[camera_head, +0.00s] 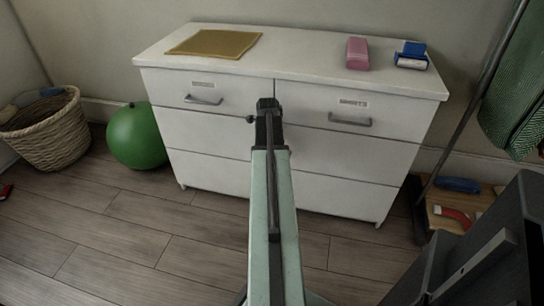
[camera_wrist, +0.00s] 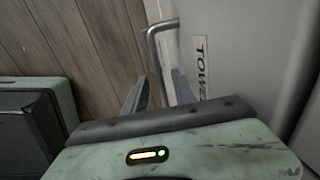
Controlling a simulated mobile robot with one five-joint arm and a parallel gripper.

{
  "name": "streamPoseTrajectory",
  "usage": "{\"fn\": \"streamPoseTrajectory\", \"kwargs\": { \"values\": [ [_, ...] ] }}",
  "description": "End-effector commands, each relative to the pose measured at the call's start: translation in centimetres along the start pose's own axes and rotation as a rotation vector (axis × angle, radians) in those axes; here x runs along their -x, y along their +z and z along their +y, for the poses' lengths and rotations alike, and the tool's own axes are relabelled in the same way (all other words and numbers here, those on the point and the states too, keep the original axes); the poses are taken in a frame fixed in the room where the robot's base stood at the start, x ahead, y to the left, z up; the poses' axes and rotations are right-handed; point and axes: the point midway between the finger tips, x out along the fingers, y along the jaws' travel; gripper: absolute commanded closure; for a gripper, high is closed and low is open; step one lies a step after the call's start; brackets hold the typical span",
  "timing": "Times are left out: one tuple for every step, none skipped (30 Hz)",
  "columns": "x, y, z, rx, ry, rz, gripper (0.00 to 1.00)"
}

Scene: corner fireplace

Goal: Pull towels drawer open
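The white dresser has two top drawers. The left one (camera_head: 225,91) has a grey bar handle (camera_head: 203,99) under a label too small to read here; it looks shut. In the wrist view a label reading "TOWE" (camera_wrist: 200,65), partly cut off, sits beside a bar handle (camera_wrist: 151,50). My gripper (camera_head: 263,112) is in front of the dresser's middle, right of the left handle. In the wrist view its fingers (camera_wrist: 160,76) are apart, with the handle bar showing between them. The near end of the handle is hidden, and I cannot tell whether the fingers touch it.
The right top drawer (camera_head: 390,121) has its own handle (camera_head: 350,121). A tan mat (camera_head: 214,43), a pink object (camera_head: 357,54) and a blue-and-white object (camera_head: 411,56) lie on top. A green ball (camera_head: 137,136) and wicker basket (camera_head: 47,132) stand left. Floor in front is clear.

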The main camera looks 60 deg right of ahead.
Motion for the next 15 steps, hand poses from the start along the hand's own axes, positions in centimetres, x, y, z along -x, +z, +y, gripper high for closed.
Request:
{"fn": "streamPoseTrajectory", "kwargs": {
  "values": [
    [0.1, -0.02, -0.02, 0.0, 0.0, 0.0, 0.67],
    [0.1, -0.02, -0.02, 0.0, 0.0, 0.0, 0.67],
    [0.11, -0.02, -0.02, 0.0, 0.0, 0.0, 0.76],
    [0.11, -0.03, -0.02, 0.0, 0.0, 0.0, 0.84],
    [0.11, -0.04, -0.02, 0.0, 0.0, 0.0, 0.93],
    [0.11, -0.04, -0.02, 0.0, 0.0, 0.0, 1.0],
    [0.11, -0.05, -0.03, 0.0, 0.0, 0.0, 1.0],
    [0.11, -0.05, -0.03, -0.001, 0.0, 0.0, 1.0],
    [0.11, -0.06, -0.02, -0.001, 0.0, 0.0, 1.0],
    [0.11, -0.06, -0.02, -0.001, 0.0, 0.0, 1.0],
    [0.11, -0.06, -0.02, -0.001, 0.0, 0.0, 1.0],
    [0.1, -0.07, -0.03, -0.001, 0.0, 0.0, 1.0],
    [0.1, -0.07, -0.03, -0.001, 0.0, 0.0, 1.0],
    [0.1, -0.08, -0.03, -0.001, 0.0, 0.0, 1.0],
    [0.1, -0.08, -0.03, -0.001, 0.0, 0.0, 1.0]
  ]
}}
